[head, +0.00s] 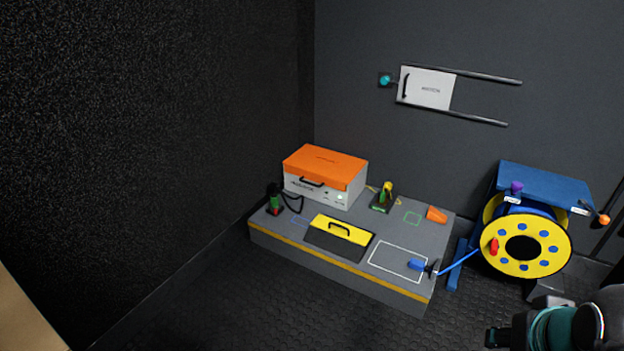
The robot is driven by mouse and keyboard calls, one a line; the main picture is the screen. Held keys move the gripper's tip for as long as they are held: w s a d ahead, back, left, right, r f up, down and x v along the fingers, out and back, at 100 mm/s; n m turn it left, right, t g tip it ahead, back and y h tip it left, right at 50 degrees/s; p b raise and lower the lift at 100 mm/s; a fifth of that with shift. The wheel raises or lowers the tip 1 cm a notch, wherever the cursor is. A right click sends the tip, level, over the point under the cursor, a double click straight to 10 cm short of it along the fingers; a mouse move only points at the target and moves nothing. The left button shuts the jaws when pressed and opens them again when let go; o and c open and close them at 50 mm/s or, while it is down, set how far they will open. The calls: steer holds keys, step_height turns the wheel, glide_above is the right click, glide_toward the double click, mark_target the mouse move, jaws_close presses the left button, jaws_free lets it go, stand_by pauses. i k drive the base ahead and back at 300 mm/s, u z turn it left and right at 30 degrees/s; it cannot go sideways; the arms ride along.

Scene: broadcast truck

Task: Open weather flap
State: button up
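No readable label marks the weather flap, so I cannot tell for sure which part it is. A yellow panel with a black handle (341,228) lies on the low grey platform (268,236), with a dark face along its front. An orange lid (325,166) with a dark handle at its front sits down on a white box (320,194) at the platform's back. A white panel (428,89) with a black handle is on the back wall between two rails. My gripper (497,337) is low at the right edge, apart from all of these; its fingers are not clear.
A yellow cable reel (525,243) under a blue top (543,186) stands right of the platform. A blue cable runs from it to a blue plug (416,264) on the platform. Small connectors stand around the box. The dark floor in front (270,310) is clear.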

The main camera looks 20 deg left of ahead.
mark_target(334, 170)
steer(key=k, duration=0.6)
steer(key=u, duration=0.8)
steer(key=i, duration=1.6)
steer(key=z, duration=0.45)
